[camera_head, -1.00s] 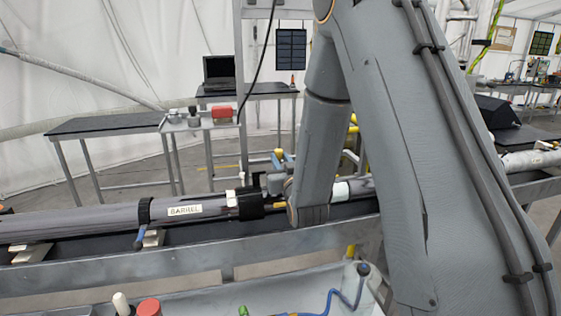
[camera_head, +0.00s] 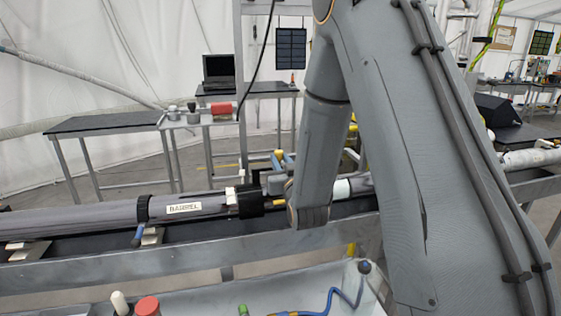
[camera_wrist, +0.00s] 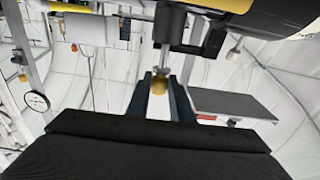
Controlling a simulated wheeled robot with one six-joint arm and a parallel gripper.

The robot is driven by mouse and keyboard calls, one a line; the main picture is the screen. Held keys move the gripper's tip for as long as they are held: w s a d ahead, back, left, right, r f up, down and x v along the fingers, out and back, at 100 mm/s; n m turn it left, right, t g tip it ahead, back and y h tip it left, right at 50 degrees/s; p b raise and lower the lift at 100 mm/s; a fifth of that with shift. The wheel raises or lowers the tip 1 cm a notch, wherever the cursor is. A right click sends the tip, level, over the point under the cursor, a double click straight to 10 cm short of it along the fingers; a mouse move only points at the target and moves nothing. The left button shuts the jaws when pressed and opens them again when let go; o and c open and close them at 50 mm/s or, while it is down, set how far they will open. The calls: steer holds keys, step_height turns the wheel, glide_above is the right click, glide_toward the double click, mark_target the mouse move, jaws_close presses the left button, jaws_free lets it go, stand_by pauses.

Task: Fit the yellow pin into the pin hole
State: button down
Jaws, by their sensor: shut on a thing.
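In the wrist view my gripper (camera_wrist: 160,84) has its two dark fingers on either side of a small yellow pin (camera_wrist: 159,87). The fingers are shut on the pin. The pin's far end meets or lies close to a grey metal rod with a dark cylindrical end (camera_wrist: 170,24); I cannot tell whether they touch. The pin hole cannot be made out. In the head view my arm hides most of the gripper. A long grey tube labelled BARREL (camera_head: 185,208) ends at a black collar (camera_head: 250,202), just left of my arm.
The barrel lies along a metal rail frame (camera_head: 130,268). A tray in front holds a red-capped item (camera_head: 147,306) and a blue cable (camera_head: 345,299). A black-topped table (camera_head: 104,123) and a laptop (camera_head: 219,70) stand behind. The wrist view shows a round gauge (camera_wrist: 37,101).

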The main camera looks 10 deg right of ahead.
steer(key=shift+f+b, duration=1.55)
steer(key=shift+f, duration=0.45)
steer(key=c, duration=1.5)
jaws_free()
steer(key=s+b, duration=0.2)
steer(key=s, duration=0.5)
steer(key=shift+s+f, duration=0.15)
steer(key=shift+s, duration=0.25)
